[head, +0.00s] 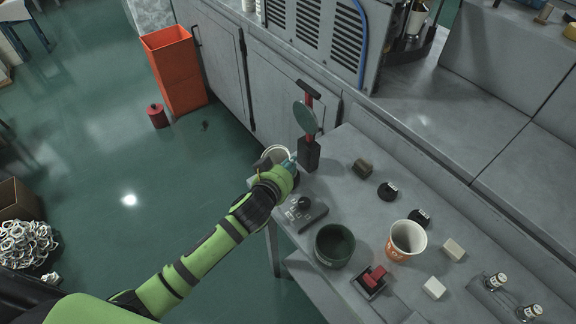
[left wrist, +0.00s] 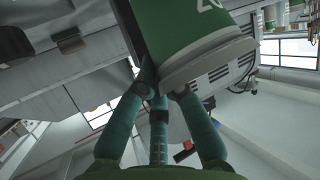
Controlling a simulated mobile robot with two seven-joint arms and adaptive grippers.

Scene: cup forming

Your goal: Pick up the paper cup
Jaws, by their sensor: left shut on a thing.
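My left gripper (head: 287,168) is at the far left end of the grey table, shut on a paper cup (head: 268,160). In the head view only part of that cup shows, with a pale round rim; the gripper hides the rest. In the left wrist view the cup (left wrist: 190,28) is green with white print and a white lower edge. My left gripper's teal fingers (left wrist: 163,85) press against it there. Another paper cup (head: 398,247), white and orange, stands upright and open on the table. My right gripper is not in view.
A red-and-black stand with a round disc (head: 305,117) rises close beside the left gripper. A dark green bowl (head: 334,258), a red-topped block (head: 371,280) and small blocks stand on the table (head: 335,190). An orange bin (head: 173,72) is on the floor.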

